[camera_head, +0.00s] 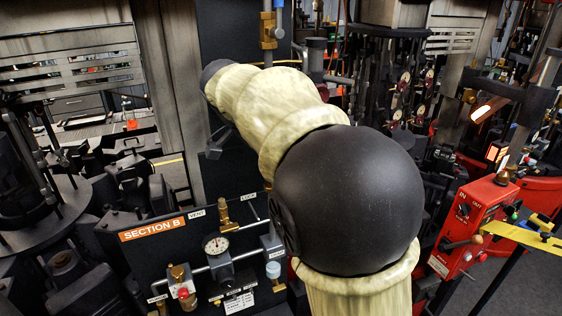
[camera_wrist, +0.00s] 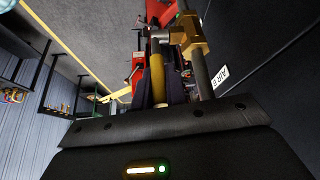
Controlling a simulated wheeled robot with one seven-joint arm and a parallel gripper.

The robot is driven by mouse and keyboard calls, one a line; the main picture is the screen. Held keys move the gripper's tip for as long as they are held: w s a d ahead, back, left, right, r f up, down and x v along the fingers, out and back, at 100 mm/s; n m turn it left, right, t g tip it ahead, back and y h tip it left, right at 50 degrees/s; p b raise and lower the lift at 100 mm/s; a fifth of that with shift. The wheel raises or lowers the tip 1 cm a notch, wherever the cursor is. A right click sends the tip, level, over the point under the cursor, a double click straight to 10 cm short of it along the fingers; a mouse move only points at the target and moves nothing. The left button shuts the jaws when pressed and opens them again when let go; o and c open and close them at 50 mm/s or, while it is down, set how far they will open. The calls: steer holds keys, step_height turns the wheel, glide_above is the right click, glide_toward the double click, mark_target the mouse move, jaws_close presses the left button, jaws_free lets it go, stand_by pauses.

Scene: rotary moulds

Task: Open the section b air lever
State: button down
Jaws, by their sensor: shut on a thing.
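In the wrist view my gripper (camera_wrist: 160,78) is shut on a yellow lever handle (camera_wrist: 156,58), which lies between its two dark fingers. The handle runs lengthwise between the fingers, beside a brass valve body (camera_wrist: 190,36) on a grey pipe (camera_wrist: 203,78). A white label (camera_wrist: 220,76) beginning "AIR" is partly visible to the right. In the head view the orange SECTION B sign (camera_head: 152,229) is on the dark panel at lower left. My arm crosses the middle of that view, and I cannot make out my fingers or the held handle there.
The panel carries a gauge (camera_head: 215,244), a red-capped valve (camera_head: 182,281) and other brass fittings. A red control box (camera_head: 470,226) stands at right beside a yellow rail (camera_head: 520,235). A vertical pipe with a brass fitting (camera_head: 268,25) stands behind my arm. Open floor shows at lower right.

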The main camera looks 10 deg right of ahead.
steer(key=shift+r, duration=0.25)
steer(key=c, duration=1.4)
jaws_free()
steer(key=shift+c, duration=0.2)
steer(key=shift+f, duration=0.15)
